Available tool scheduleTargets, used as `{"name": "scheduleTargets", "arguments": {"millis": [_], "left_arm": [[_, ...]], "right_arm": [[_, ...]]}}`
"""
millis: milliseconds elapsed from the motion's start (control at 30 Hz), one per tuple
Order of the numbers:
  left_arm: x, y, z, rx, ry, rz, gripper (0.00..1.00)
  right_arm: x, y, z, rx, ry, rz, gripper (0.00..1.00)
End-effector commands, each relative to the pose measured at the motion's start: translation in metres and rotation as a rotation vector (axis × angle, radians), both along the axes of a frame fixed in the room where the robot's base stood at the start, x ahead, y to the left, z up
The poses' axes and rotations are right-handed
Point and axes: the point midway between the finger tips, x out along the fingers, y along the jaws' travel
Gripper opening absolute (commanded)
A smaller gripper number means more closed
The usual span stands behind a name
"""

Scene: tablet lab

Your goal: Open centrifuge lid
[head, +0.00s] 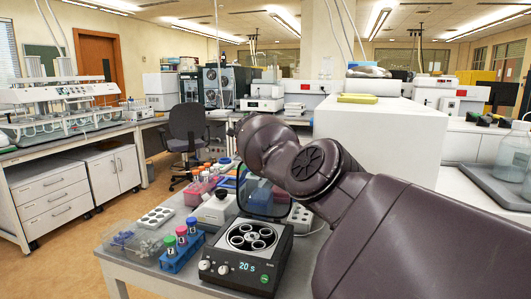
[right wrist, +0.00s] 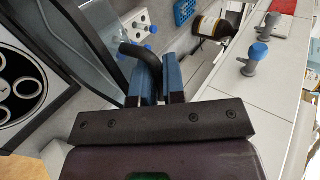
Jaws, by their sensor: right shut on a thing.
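The centrifuge (head: 224,268) is a dark box with a "20 s" display and a round rotor bay, on the front of the bench. Its clear, dark-framed lid (head: 242,205) stands raised, roughly upright, at the back of the bay. The rotor (right wrist: 18,88) is uncovered at the left of the right wrist view. My right gripper (right wrist: 160,78) has its blue-padded fingers shut on the lid's black curved handle (right wrist: 137,53). In the head view my right arm covers much of the gripper. My left gripper is in neither view.
A blue rack with capped tubes (head: 180,250) stands left of the centrifuge, with a clear box of small parts (head: 130,238) beyond it. A white tray (head: 156,217) and several coloured racks lie behind. A large white box (head: 380,130) stands at the right.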

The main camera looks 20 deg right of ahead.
Motion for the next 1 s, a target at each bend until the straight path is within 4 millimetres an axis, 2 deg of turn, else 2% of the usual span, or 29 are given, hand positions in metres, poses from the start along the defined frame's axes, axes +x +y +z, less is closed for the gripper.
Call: {"name": "scheduleTargets", "arguments": {"millis": [133, 167, 200, 667, 867, 1000], "left_arm": [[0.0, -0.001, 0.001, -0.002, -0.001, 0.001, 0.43], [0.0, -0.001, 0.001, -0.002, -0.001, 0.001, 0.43], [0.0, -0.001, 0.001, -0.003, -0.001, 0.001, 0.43], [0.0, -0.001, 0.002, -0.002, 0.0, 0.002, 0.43], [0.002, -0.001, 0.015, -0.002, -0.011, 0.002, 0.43], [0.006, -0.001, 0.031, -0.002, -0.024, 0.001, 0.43]], "right_arm": [[0.001, 0.002, 0.004, -0.003, -0.007, 0.007, 0.0], [0.001, 0.002, 0.004, -0.003, -0.007, 0.007, 0.15], [0.001, 0.002, 0.004, -0.003, -0.007, 0.007, 0.2], [-0.001, 0.002, 0.003, 0.0, -0.002, 0.002, 0.2], [-0.005, 0.006, 0.015, 0.001, -0.004, 0.0, 0.2], [-0.009, 0.012, 0.026, 0.0, -0.005, -0.002, 0.2]]}}
